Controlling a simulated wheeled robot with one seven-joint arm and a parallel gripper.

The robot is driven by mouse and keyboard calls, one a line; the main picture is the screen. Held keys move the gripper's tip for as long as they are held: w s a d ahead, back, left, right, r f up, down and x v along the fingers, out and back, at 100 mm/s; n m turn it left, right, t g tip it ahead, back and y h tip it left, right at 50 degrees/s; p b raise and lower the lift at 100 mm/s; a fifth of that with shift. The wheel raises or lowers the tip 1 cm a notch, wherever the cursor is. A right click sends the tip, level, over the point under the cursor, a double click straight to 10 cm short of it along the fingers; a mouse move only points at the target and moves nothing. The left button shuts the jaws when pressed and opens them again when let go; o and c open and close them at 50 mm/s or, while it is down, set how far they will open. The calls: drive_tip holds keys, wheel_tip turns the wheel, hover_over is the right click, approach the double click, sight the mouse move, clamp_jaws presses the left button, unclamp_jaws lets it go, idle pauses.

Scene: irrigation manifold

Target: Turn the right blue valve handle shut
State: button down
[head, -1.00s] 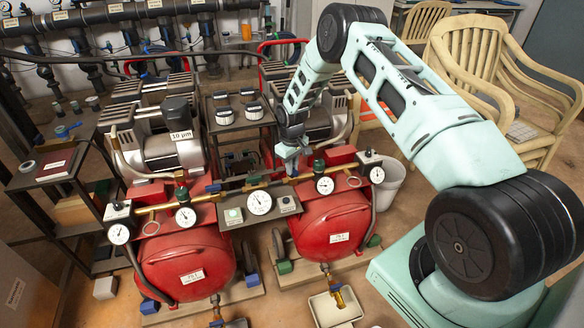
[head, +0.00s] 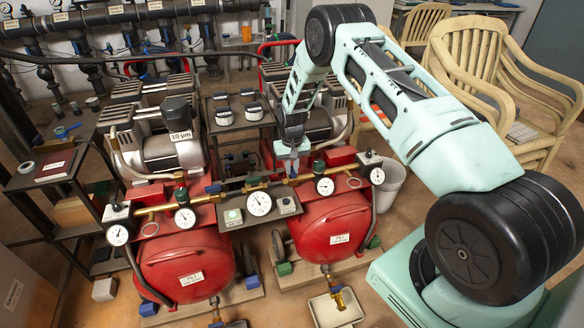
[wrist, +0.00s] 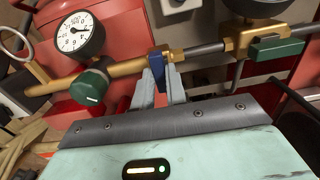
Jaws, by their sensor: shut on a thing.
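The right blue valve handle (wrist: 172,76) sits on the brass pipe above the right red tank, seen in the wrist view. My gripper (wrist: 165,90) is shut on it, one grey finger on each side. In that view the handle points down toward my gripper, across the line of the pipe. In the head view my gripper (head: 291,172) is at the pipe above the right red tank (head: 331,222); it largely hides the handle there. The left blue handle (head: 213,188) is on the pipe above the left tank.
A dial gauge (wrist: 78,34) and a green knob (wrist: 92,87) are left of my fingers in the wrist view. A brass fitting with a green handle (wrist: 276,50) is to the right. A white bucket (head: 390,184) stands right of the tank.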

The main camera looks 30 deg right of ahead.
sight(292, 170)
drive_tip(key=c, duration=1.4)
unclamp_jaws()
drive_tip(key=shift+c, duration=0.2)
wheel_tip(292, 170, up, 18)
drive_tip(key=shift+f+p, duration=0.25)
drive_tip(key=shift+p, duration=0.05)
